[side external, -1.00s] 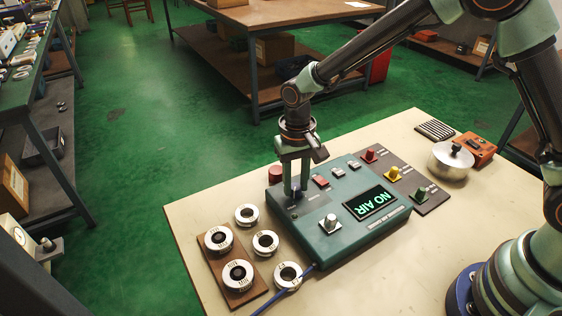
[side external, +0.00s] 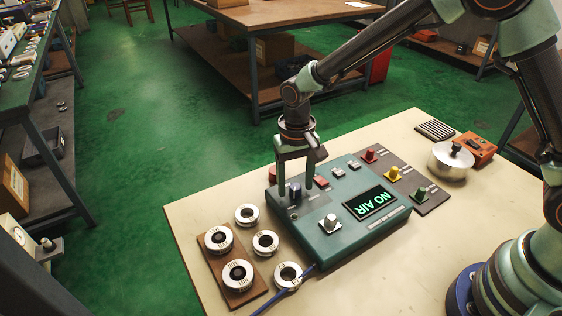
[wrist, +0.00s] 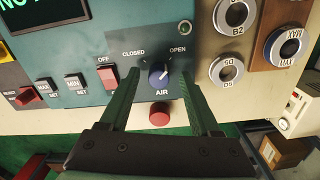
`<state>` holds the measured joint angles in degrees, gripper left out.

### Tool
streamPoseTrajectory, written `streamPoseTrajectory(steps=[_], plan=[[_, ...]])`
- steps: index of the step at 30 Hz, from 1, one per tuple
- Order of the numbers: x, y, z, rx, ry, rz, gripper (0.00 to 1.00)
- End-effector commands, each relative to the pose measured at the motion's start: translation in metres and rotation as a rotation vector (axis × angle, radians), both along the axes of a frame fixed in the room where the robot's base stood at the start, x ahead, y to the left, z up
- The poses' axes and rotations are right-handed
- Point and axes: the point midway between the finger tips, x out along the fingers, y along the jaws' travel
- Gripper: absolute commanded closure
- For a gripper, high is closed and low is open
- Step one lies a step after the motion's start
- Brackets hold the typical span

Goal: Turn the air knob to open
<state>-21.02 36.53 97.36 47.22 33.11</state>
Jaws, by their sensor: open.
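The air knob is small and dark blue with a white pointer mark. It sits on the teal control box (side external: 335,243) in the side external view, where the knob (side external: 295,193) shows between my fingers. In the wrist view the knob (wrist: 158,74) is above the AIR label, with CLOSED at upper left and OPEN at upper right. Its pointer seems to lean up and to the right, toward OPEN. My gripper (wrist: 160,73) is open, one finger on each side of the knob with gaps. The green display (side external: 371,203) reads NO AIR.
A red button (wrist: 159,114) is close to the knob, and a red OFF switch (wrist: 108,77) is left of my fingers. Several metal rings, one being the ring (side external: 247,215), lie left of the box.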

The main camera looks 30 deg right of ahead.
Motion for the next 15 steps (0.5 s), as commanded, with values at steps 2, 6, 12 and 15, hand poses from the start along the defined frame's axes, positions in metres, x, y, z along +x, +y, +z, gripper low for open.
streamPoseTrajectory(steps=[2,6,12,15], plan=[[0.001,0.000,0.008,0.001,-0.003,0.000,0.36],[0.002,0.001,0.032,0.003,-0.006,0.000,0.36],[0.002,0.001,0.074,0.003,-0.007,0.000,0.36],[0.003,0.001,0.092,0.002,-0.006,0.000,0.36]])
